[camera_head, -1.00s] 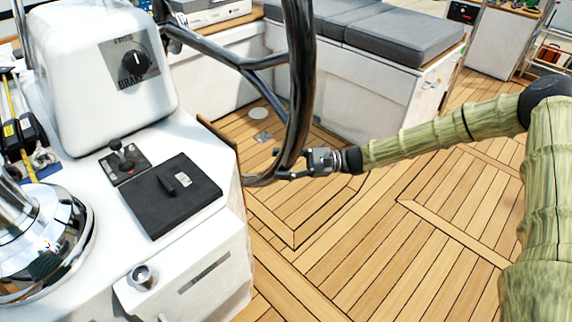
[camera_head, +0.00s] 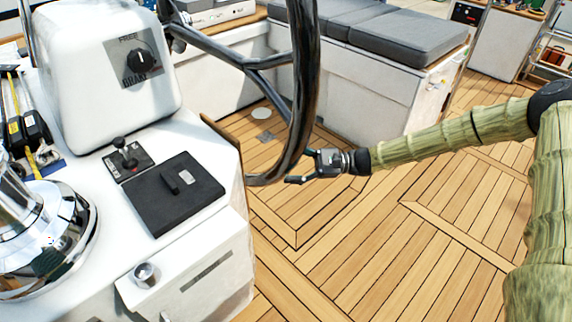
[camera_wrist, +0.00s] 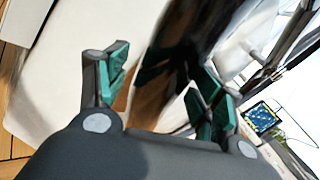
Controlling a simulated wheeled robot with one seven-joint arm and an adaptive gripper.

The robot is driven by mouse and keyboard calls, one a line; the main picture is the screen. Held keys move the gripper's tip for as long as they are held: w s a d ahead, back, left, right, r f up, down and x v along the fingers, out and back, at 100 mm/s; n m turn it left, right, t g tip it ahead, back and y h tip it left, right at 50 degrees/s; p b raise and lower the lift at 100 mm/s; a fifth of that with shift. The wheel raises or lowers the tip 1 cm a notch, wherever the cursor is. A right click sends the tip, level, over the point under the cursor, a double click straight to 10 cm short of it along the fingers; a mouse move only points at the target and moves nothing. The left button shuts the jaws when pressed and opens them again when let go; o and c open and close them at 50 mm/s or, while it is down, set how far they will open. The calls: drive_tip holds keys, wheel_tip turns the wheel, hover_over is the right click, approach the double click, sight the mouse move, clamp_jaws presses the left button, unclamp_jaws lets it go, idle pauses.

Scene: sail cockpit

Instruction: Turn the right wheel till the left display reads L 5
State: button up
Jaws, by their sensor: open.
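The right wheel shows as a dark, glossy rim (camera_head: 305,85) with dark spokes, standing upright in the middle of the head view. My gripper (camera_head: 300,167) is open at the lower right part of the rim. In the wrist view its two green-padded fingers (camera_wrist: 163,85) stand apart, with the dark rim (camera_wrist: 165,70) showing between and beyond them. I cannot tell whether a finger touches the rim. A small blue screen with yellow marks (camera_wrist: 262,117) shows at the right of the wrist view, too small to read. I see no readable left display.
A white console with a brake knob (camera_head: 140,62), a small lever (camera_head: 125,152) and a black hatch (camera_head: 172,192) stands left of the wheel. A chrome winch (camera_head: 45,235) is at the left edge. A grey-cushioned bench (camera_head: 405,40) is behind. The teak floor (camera_head: 360,240) is clear.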

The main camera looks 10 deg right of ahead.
drive_tip(key=d, duration=1)
drive_tip(key=shift+f, duration=0.45)
drive_tip(key=shift+s+f, duration=0.1)
drive_tip(key=shift+s, duration=0.05)
